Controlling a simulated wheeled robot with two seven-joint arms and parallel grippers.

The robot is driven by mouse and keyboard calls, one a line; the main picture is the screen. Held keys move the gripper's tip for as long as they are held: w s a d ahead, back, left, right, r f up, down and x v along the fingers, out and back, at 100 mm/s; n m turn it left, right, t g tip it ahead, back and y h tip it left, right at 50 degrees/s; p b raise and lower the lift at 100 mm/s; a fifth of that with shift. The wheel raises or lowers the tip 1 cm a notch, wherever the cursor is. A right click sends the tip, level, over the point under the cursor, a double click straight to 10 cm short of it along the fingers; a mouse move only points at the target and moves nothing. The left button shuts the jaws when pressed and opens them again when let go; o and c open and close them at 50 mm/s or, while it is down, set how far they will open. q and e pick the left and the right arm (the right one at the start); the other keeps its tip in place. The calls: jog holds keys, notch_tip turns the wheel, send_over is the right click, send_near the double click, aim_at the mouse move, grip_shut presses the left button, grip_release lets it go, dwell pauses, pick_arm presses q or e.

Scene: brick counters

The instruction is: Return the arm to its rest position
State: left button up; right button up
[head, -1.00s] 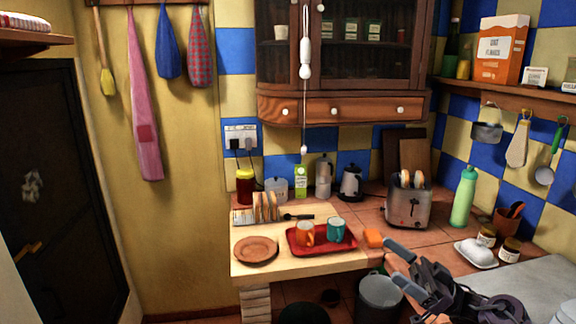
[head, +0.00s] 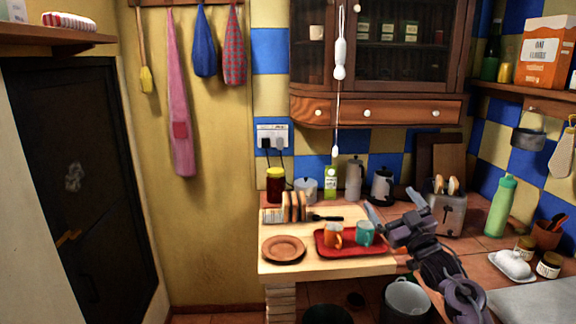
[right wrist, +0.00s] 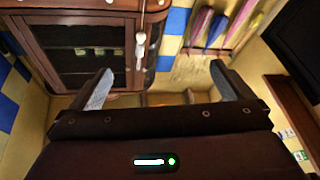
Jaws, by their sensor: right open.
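My right gripper (head: 394,208) comes in from the lower right in the head view, its fingers apart and empty. It appears in front of the counter between the red tray and the toaster. In the right wrist view its two fingers (right wrist: 160,85) stand wide apart with nothing between them, facing the wall cabinet (right wrist: 85,55). My left gripper is in neither view.
A red tray (head: 324,249) with an orange mug (head: 333,236) and a teal mug (head: 364,234) lies left of my gripper. A toaster (head: 445,215) and green bottle (head: 501,207) stand right. A brown plate (head: 283,249) and bread rack (head: 291,208) are further left. A bin (head: 405,300) stands below.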

jog(key=w+d+f+m+g+h, duration=0.2)
jog(key=d+f+m+h, duration=0.1)
jog(key=d+f+h, duration=0.45)
jog(key=s+a+f+g, duration=0.1)
jog(key=s+f+g, duration=0.3)
jog(key=f, duration=0.9)
jog(key=s+a+f+m+g, duration=0.1)
jog(key=s+f, duration=0.6)
jog(key=f, duration=0.7)
jog(key=s+a+f+g, duration=0.1)
jog(key=s+f+g, duration=0.3)
jog(key=f, duration=0.9)
jog(key=s+a+f+g, duration=0.3)
jog(key=s+f+g, duration=0.1)
jog(key=s+f, duration=1.5)
jog(key=s+a+f+g, duration=0.1)
jog(key=s+f, duration=0.1)
jog(key=s, duration=0.9)
jog(key=s+a+f+g, duration=0.2)
jog(key=s+f, duration=0.1)
jog(key=s, duration=0.8)
jog(key=s+a+f+g+y, duration=0.1)
jog(key=s+f+g, duration=0.1)
jog(key=s, duration=0.8)
jog(key=shift+s+a+f, duration=0.15)
jog(key=shift+s+f, duration=0.25)
jog(key=shift+f, duration=0.25)
